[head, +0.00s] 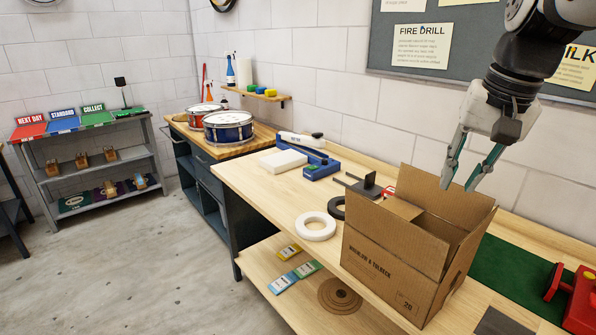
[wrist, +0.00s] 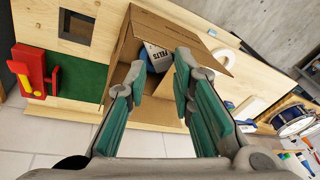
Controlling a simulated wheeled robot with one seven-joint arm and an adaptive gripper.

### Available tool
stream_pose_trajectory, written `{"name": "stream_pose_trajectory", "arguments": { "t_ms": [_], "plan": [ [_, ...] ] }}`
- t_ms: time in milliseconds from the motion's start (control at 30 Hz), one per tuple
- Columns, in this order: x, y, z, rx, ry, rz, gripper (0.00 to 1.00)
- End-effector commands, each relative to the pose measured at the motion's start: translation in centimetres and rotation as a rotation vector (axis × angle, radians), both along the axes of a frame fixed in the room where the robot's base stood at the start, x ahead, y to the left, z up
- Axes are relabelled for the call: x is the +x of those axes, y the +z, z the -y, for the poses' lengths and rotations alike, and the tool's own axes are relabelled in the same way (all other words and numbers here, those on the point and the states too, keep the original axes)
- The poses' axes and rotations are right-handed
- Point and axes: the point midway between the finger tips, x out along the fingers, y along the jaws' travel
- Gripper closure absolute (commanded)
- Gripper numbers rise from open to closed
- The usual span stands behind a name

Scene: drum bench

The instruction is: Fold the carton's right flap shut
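The brown cardboard carton (head: 385,262) stands on the bench at the right of the head view, its top at least partly open. The right flap (head: 466,244) stands up steeply at its right side. A far flap (head: 438,191) also stands up, and a paler flap (head: 402,208) lies lower at the left. My gripper (head: 457,187) hangs over the carton, fingers pointing down, spread and empty. In the wrist view the carton (wrist: 177,32) lies beyond the open fingers, with a white and blue packet (wrist: 157,58) marked FELTS inside. Whether a finger touches cardboard cannot be told.
A white tape roll (head: 315,227) and a dark tape roll (head: 337,207) lie left of the carton. A green mat (head: 505,268) and a red tool (head: 580,300) are to its right. The wall with its notice board (head: 470,50) rises behind.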

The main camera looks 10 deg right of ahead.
Motion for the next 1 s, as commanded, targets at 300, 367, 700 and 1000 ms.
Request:
{"name": "stream_pose_trajectory", "arguments": {
  "t_ms": [300, 367, 700, 1000],
  "plan": [
    [5.3, -2.9, 12.7, 0.086, -0.347, -0.141, 0.78],
    [5.6, -3.4, 14.2, 0.094, -0.387, -0.157, 0.78],
    [5.9, -5.4, 16.6, 0.109, -0.451, -0.186, 0.78],
    [6.3, -10.8, 16.3, 0.108, -0.448, -0.188, 0.78]
  ]
}}
